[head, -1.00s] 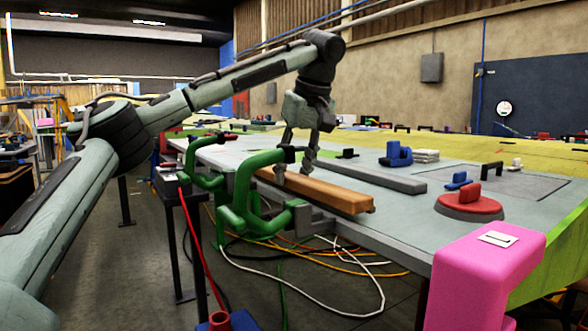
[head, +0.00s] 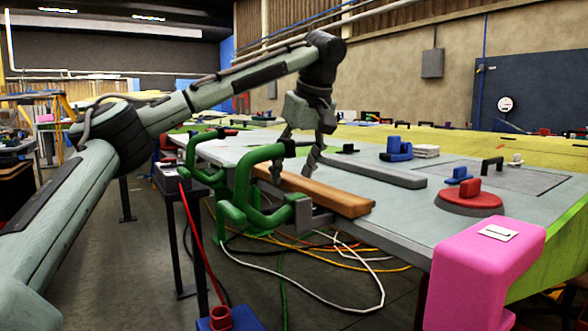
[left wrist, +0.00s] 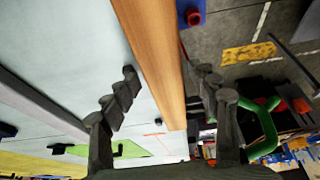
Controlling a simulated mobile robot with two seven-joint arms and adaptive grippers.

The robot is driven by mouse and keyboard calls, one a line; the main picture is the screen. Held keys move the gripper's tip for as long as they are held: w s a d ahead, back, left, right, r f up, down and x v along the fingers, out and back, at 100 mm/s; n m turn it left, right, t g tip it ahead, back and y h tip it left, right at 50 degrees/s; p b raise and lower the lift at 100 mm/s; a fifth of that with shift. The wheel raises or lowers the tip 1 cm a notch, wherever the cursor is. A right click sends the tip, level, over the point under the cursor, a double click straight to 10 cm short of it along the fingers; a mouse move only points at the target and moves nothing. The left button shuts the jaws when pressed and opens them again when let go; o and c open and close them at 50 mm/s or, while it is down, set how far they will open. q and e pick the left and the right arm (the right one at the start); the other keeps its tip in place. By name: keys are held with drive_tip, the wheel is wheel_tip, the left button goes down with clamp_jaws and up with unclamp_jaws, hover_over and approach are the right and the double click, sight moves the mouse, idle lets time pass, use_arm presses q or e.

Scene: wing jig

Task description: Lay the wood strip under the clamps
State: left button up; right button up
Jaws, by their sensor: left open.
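The wood strip (head: 325,194) is a long orange-brown bar lying along the near edge of the table. It also shows in the left wrist view (left wrist: 157,50), running between the two fingers. Green C-shaped clamps (head: 240,180) stand along that edge, and the nearest one's upper arm passes in front of the strip's far part. Whether the strip lies fully beneath their pads cannot be told. My left gripper (head: 293,174) is open, pointing down at the strip, one finger on each side. It also shows in the wrist view (left wrist: 166,72). My right gripper is not in view.
On the table (head: 430,213), a long grey bar (head: 372,172) lies behind the strip. Blue blocks (head: 397,150) and a red round piece with a handle (head: 469,201) lie further right. A pink bracket (head: 485,265) covers the front right corner. Cables lie on the floor below.

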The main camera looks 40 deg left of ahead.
use_arm(q)
drive_tip(key=shift+r, duration=0.1)
drive_tip(key=shift+r, duration=0.25)
drive_tip(key=v, duration=1.2)
drive_tip(key=shift+r, duration=0.3)
drive_tip(key=shift+s+f, duration=0.1)
idle(0.6)
